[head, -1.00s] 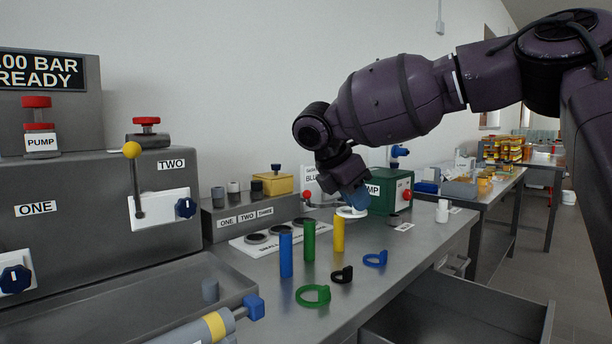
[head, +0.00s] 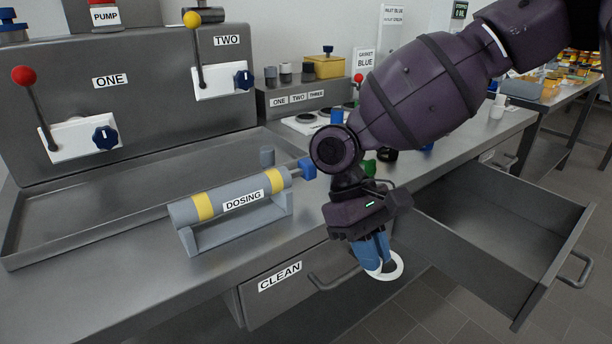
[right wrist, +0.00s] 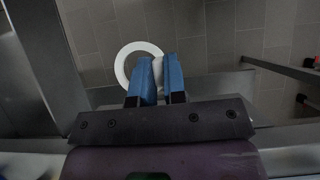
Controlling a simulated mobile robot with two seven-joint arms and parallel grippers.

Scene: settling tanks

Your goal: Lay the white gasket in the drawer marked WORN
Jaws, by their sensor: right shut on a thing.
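The white gasket (head: 400,264) is a flat ring held by its edge between the blue fingertips of my right gripper (head: 376,256). It hangs in front of the bench edge, near the CLEAN drawer's handle and left of the open drawer. In the right wrist view the gasket (right wrist: 121,66) sticks out left of the closed right gripper (right wrist: 158,75), with floor tiles behind it. An open, empty-looking drawer (head: 560,245) stands out at the right. Its front label does not show, and WORN is not readable anywhere. My left gripper is out of view.
A shut drawer marked CLEAN (head: 262,304) is below the bench front. The grey DOSING cylinder (head: 235,215) lies on its stand near the edge. Valve panels ONE and TWO stand behind. My right arm hides part of the bench top. Clear floor (head: 440,318) lies below.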

